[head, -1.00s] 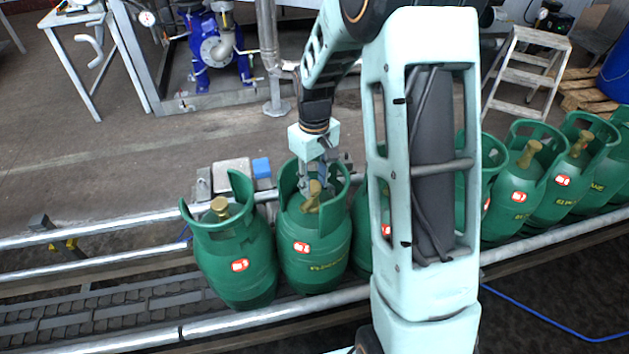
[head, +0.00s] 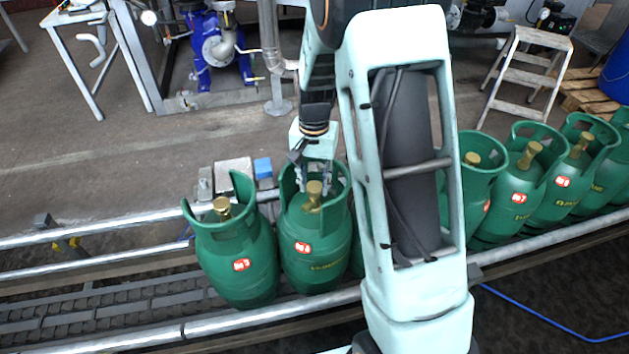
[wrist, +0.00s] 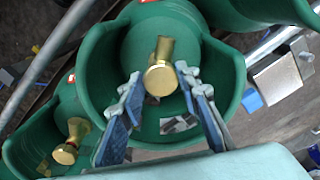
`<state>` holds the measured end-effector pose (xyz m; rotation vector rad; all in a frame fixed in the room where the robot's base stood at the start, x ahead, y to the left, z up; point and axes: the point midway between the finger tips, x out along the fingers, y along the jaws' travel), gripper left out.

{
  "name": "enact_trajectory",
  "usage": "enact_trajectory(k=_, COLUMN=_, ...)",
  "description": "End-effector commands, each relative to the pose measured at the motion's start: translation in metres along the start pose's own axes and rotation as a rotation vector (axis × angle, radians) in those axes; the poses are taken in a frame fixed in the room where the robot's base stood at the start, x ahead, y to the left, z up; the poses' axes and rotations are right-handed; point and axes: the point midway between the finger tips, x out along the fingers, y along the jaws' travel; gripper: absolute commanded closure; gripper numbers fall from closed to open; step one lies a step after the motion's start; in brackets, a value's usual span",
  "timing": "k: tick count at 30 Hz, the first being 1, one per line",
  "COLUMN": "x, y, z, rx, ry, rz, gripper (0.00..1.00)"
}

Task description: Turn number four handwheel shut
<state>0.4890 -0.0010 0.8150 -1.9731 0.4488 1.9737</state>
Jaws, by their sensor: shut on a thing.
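The second green cylinder from the left (head: 318,262) stands upright on the conveyor. Its red-and-white label is too small to read surely, but it looks like No 4. A brass handwheel (head: 314,187) tops its valve inside the open green collar. In the wrist view the handwheel (wrist: 160,82) shows as a round brass cap. My gripper (head: 314,184) reaches down into the collar from behind, with one finger on each side of the handwheel, shut on it. The blue-grey fingers (wrist: 157,85) flank the cap in the wrist view; the exact contact is hard to see.
The leftmost cylinder (head: 236,258) stands close beside it, and several more cylinders (head: 515,205) line the conveyor to the right. My arm hides the third cylinder almost wholly. Metal rails (head: 100,231) run along the conveyor. A blue block (head: 263,168) sits behind it.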

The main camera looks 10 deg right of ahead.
Motion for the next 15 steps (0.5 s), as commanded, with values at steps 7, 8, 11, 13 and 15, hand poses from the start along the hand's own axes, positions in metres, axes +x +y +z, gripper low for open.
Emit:
enact_trajectory(k=7, x=-0.0009, y=-0.0007, z=-0.0002, rx=0.134, ry=0.001, rz=0.0, gripper=0.94)
enact_trajectory(k=8, x=-0.0008, y=-0.0007, z=-0.0003, rx=0.145, ry=0.001, rz=0.0, gripper=0.94)
enact_trajectory(k=11, x=-0.0007, y=-0.0009, z=-0.0003, rx=0.174, ry=0.001, rz=0.0, gripper=0.94)
enact_trajectory(k=13, x=-0.0007, y=-0.0011, z=-0.0002, rx=0.188, ry=0.001, rz=0.0, gripper=0.94)
enact_trajectory(k=15, x=-0.0006, y=-0.0012, z=-0.0002, rx=0.198, ry=0.001, rz=0.0, gripper=0.94)
